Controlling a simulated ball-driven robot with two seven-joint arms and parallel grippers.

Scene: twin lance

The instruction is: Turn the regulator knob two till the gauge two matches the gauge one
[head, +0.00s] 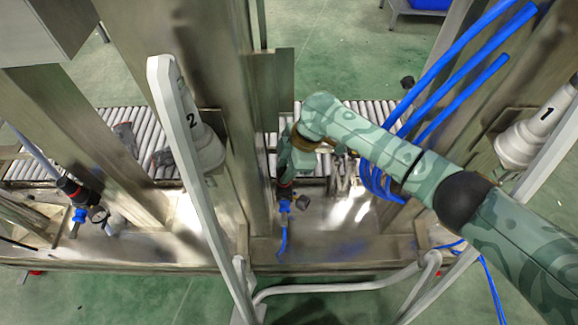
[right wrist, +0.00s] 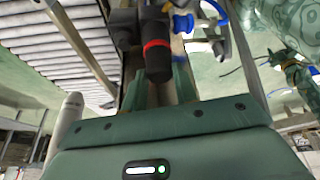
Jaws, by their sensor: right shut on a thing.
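My right gripper (head: 287,168) is at the middle regulator (head: 285,190), on the steel frame. In the right wrist view my right gripper (right wrist: 162,88) is shut on the regulator's black knob (right wrist: 157,65), which has a red ring above it. A small round gauge (head: 302,202) sits beside this regulator, its dial unreadable. A second regulator (head: 68,187), black with a red ring, is at the far left, with its own gauge (head: 98,213); that dial is also too small to read. No number shows on either regulator or gauge. My left gripper is not in view.
A lance marked 2 (head: 205,145) and a lance marked 1 (head: 530,130) hang on the frame. Steel posts (head: 90,140) stand close around the regulators. A roller conveyor (head: 150,130) runs behind. Blue hoses (head: 450,60) hang at the upper right.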

